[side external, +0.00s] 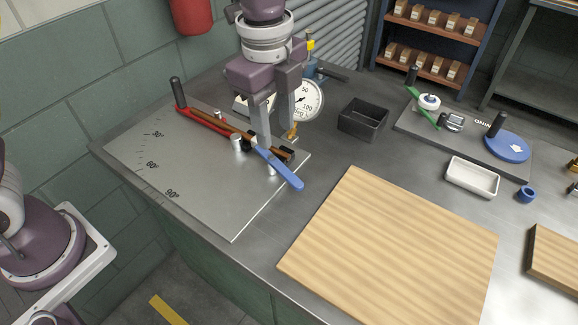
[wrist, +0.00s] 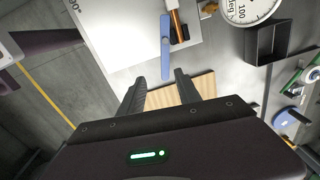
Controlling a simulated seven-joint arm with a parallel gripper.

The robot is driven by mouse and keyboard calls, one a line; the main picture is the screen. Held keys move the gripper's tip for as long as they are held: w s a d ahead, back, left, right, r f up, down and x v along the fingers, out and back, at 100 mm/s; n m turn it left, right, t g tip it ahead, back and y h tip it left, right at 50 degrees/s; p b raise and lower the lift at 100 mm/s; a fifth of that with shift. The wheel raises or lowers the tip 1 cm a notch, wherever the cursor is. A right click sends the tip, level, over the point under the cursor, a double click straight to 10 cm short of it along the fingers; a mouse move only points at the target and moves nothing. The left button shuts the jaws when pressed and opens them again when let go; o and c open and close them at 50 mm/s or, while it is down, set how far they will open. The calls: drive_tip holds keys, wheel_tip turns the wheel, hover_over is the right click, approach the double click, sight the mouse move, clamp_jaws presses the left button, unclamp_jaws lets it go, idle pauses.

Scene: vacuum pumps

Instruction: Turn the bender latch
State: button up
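The bender is a grey metal plate (side external: 190,190) with angle marks, on the near left of the bench. A red lever (side external: 195,119) with an upright black handle lies along its far side. A copper tube (side external: 232,128) runs beside it through black blocks. The blue latch (side external: 280,170) is a flat bar reaching past the plate's right edge; it also shows in the wrist view (wrist: 166,45). My gripper (side external: 275,138) points down over the latch area, fingers apart and empty. In the wrist view, the latch's end appears between the fingertips (wrist: 160,78); I cannot tell the height gap.
A round dial gauge (side external: 303,99) stands just behind my fingers. A black open box (side external: 363,118) is right of it. A wooden board (side external: 395,250) lies in front. Further right are a white tray (side external: 472,177) and a dark plate (side external: 465,140) with a blue disc (side external: 507,147).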

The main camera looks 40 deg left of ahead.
sight(292, 177)
drive_tip(key=f, duration=0.1)
drive_tip(key=d+f+m, duration=0.1)
drive_tip(key=w+d+f+m, duration=0.1)
drive_tip(key=shift+w+d+f+g, duration=0.1)
drive_tip(key=shift+d+f+g, duration=0.2)
drive_tip(key=shift+f, duration=0.1)
wheel_tip(292, 177, down, 7)
drive_tip(key=shift+r, duration=0.1)
clamp_jaws()
drive_tip(key=shift+w, duration=0.1)
idle(0.9)
